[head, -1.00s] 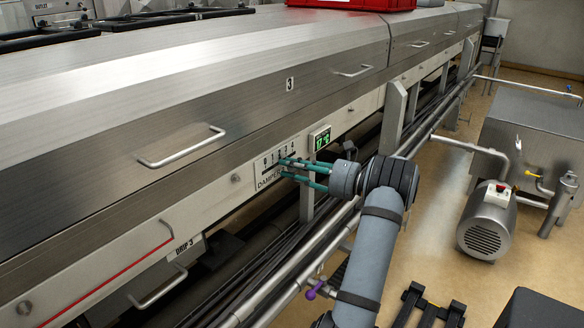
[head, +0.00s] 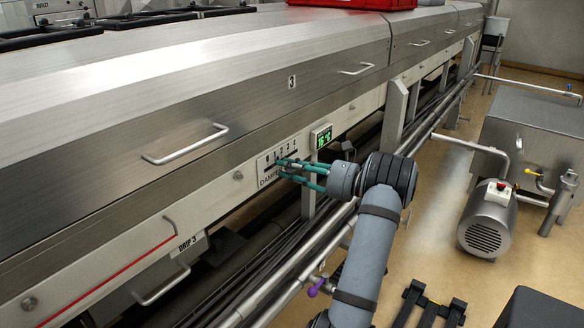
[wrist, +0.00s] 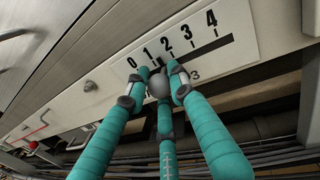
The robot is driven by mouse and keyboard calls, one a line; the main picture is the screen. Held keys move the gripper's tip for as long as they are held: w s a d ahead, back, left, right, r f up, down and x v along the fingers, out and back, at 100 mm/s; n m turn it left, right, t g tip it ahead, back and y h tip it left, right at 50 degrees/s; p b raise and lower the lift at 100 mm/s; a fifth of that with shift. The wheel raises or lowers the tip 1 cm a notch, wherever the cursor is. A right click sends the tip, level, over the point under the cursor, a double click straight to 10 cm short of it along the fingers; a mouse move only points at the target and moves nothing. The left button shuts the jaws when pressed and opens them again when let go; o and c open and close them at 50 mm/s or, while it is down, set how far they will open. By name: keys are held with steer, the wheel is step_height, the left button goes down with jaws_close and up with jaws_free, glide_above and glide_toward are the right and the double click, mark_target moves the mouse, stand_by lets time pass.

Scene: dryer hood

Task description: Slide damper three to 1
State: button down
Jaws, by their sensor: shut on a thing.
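The damper panel (head: 266,173) is a white plate with a scale from 0 to 4 on the hood's side; its lower lettering is partly covered by my fingers. In the wrist view the scale plate (wrist: 240,22) has a dark slot (wrist: 215,48) below the numbers. My gripper (head: 281,168), with teal fingers, is shut on the round grey damper knob (wrist: 158,85). The knob sits at the low end of the slot, close to the 1 mark. Its exact reading is hard to tell, because the fingertips cover that part of the slot.
A green-lit display (head: 321,137) is right of the panel; its digits are blurred. A hood handle (head: 186,146) is above left, and the DRIP 3 drawer handle (head: 160,288) below left. Pipes (head: 290,283) run along the hood's base. A motor (head: 487,222) stands on the floor at right.

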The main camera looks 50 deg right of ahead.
steer(key=shift+a+r, duration=0.2)
steer(key=shift+a, duration=0.45)
steer(key=shift+d, duration=0.15)
steer(key=c, duration=1.5)
jaws_free()
steer(key=shift+f, duration=0.1)
steer(key=shift+o, duration=0.2)
steer(key=shift+s, duration=0.1)
steer(key=v, duration=1.2)
